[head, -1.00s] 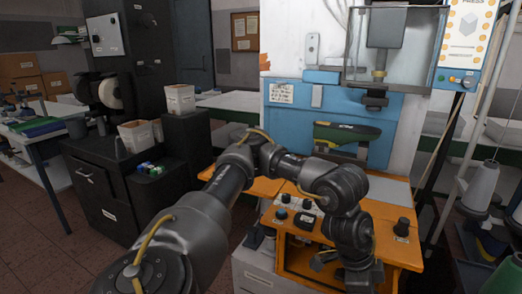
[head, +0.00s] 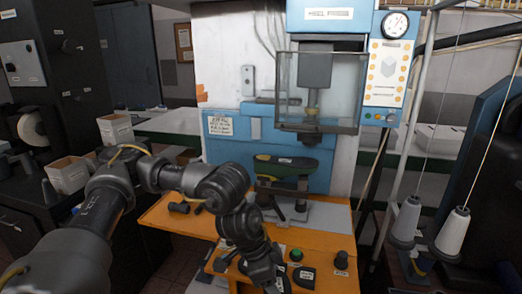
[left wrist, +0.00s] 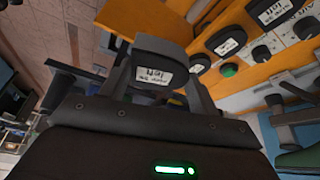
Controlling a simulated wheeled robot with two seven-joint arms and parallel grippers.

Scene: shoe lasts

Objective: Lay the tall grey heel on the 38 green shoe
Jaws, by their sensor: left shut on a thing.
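The green shoe (head: 285,167), dark with a yellow-green patch, sits sole up on a support in the heel press; its number is too small to read. A green edge at the lower right of the left wrist view (left wrist: 305,162) may be part of it. My left gripper (left wrist: 155,88) is shut on a dark grey heel (left wrist: 158,48) with a white label, clear of the orange bench. In the head view my left gripper (head: 268,284) points down at the bench front, apart from the shoe; the held heel is hidden there. My right gripper is not in view.
The orange bench (head: 165,218) has dark labelled pieces (head: 303,276), a green button (head: 296,255) and knobs (head: 341,258). A clear guard (head: 315,95) and press head hang above the shoe. Thread cones (head: 453,232) stand at right. Dark loose pieces lie left of the shoe.

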